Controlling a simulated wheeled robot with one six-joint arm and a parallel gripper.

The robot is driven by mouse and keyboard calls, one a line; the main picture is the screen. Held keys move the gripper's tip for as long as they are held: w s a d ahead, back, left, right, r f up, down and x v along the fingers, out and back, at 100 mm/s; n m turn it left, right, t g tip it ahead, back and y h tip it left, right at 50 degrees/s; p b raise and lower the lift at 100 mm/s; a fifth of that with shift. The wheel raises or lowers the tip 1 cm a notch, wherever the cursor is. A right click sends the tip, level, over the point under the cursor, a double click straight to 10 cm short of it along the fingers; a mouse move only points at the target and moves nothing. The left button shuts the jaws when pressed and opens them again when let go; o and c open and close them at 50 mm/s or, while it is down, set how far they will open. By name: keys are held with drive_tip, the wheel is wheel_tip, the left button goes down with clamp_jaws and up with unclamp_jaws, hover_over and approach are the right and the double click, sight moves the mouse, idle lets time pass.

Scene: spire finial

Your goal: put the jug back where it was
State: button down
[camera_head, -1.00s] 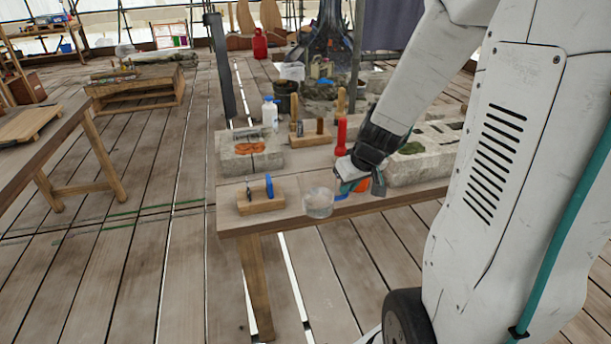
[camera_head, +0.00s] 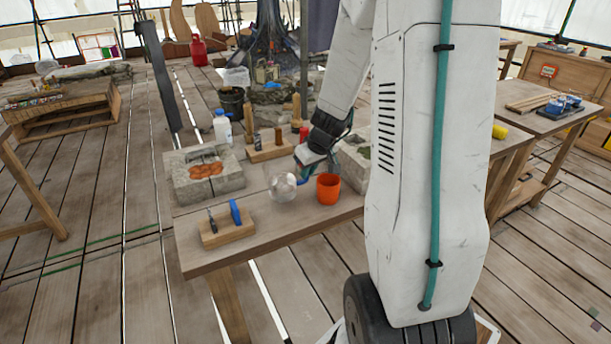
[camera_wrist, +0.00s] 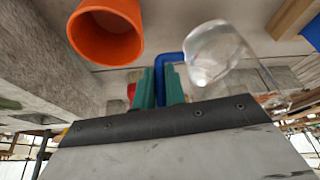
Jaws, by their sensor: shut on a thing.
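The clear jug (camera_head: 283,188) with a blue handle is near the front of the workbench, left of the orange cup (camera_head: 328,189). My gripper (camera_head: 304,170) is at the jug's right side, shut on its blue handle. In the wrist view the handle (camera_wrist: 171,58) runs between the two teal fingers (camera_wrist: 160,84), with the clear jug body (camera_wrist: 213,53) to their right. The orange cup (camera_wrist: 105,35) is at upper left there, apart from the fingers. The jug looks tilted in the head view. I cannot tell whether its base touches the bench.
A wooden block with a blue tool (camera_head: 228,231) lies at the bench's front left. A stone block (camera_head: 203,174) with an orange-brown patch is behind it. A white bottle (camera_head: 222,127) and a wooden rack (camera_head: 268,149) stand farther back. Bare bench top lies between the block and jug.

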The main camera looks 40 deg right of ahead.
sight(307, 179)
drive_tip(key=shift+a+f, duration=0.15)
drive_tip(key=shift+f, duration=0.55)
drive_tip(key=shift+a+f, duration=0.1)
drive_tip(key=shift+f, duration=0.55)
drive_tip(key=shift+f, duration=0.15)
drive_tip(key=c, duration=1.7)
unclamp_jaws()
drive_tip(key=shift+c, duration=0.2)
